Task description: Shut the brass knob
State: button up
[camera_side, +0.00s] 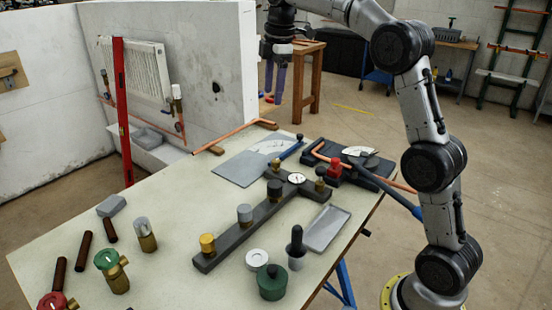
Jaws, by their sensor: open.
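The brass knob (207,242) is a yellow, ribbed cap on a brass body at the near left end of a dark bar (226,246) on the table. My gripper (275,98) points down with bluish fingers, high beyond the table's back edge. It is open and empty, well away from the brass knob. I cannot tell from this view how far the knob is turned.
A round gauge (296,178) and small brass fittings sit at the bar's far end. Loose valves (146,236) stand left. The table is clear just left of the brass knob.

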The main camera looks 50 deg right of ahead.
jog(key=w+d+f, duration=0.4)
jog(key=f, duration=0.2)
jog(key=m+g, duration=0.1)
jog(key=g, duration=0.1)
send_over(276, 160)
notch_tip(276, 160, down, 6)
notch_tip(276, 160, down, 14)
jog(key=shift+s+a+r, duration=0.1)
jog(key=shift+a+r, duration=0.05)
jog(key=shift+r, duration=0.1)
grip_shut()
